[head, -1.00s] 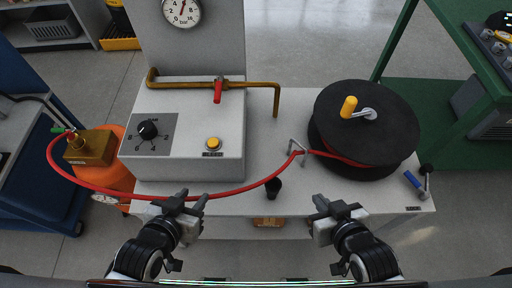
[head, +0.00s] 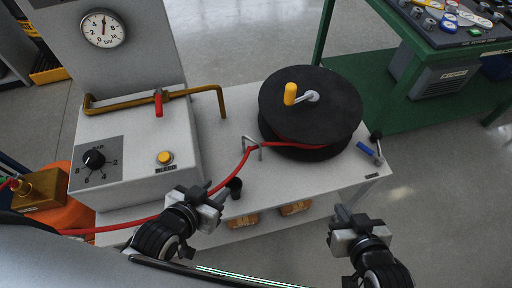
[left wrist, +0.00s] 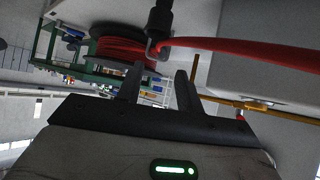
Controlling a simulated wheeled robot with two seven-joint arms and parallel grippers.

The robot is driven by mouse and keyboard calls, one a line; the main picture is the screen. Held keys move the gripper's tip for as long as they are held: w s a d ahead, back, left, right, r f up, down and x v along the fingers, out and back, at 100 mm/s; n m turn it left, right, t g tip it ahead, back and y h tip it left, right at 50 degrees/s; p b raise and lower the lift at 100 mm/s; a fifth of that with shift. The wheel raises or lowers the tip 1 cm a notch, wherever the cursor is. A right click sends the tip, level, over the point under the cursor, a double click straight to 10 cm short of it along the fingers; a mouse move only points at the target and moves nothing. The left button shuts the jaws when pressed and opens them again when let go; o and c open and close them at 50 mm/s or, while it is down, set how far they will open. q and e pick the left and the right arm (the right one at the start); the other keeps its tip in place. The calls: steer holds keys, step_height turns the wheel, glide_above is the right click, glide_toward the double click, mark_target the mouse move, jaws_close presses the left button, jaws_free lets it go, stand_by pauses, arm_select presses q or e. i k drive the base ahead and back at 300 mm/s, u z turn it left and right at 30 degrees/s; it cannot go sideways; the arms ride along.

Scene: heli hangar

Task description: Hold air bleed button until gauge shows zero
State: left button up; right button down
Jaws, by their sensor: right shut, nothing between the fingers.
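The yellow air bleed button (head: 165,158) sits on the sloping top of the grey control box (head: 140,135), with a small label below it. The round white gauge (head: 103,29) is on the panel behind, its needle pointing roughly straight up. My left gripper (head: 214,193) is open and empty, to the right of and nearer than the button, apart from it. In the left wrist view its two fingers (left wrist: 155,88) stand apart near the red hose. My right gripper (head: 346,217) is shut and empty, off the bench's front right.
A red hose (head: 232,172) runs from the black reel (head: 310,110) through a metal guide across the bench front. A black knob (head: 94,159), a red-handled valve (head: 158,103) and brass piping are on the box. A green table (head: 440,45) stands at the right.

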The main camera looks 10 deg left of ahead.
mark_target(164, 158)
steer(key=z, duration=0.95)
steer(key=k, duration=0.85)
steer(key=u, duration=1.3)
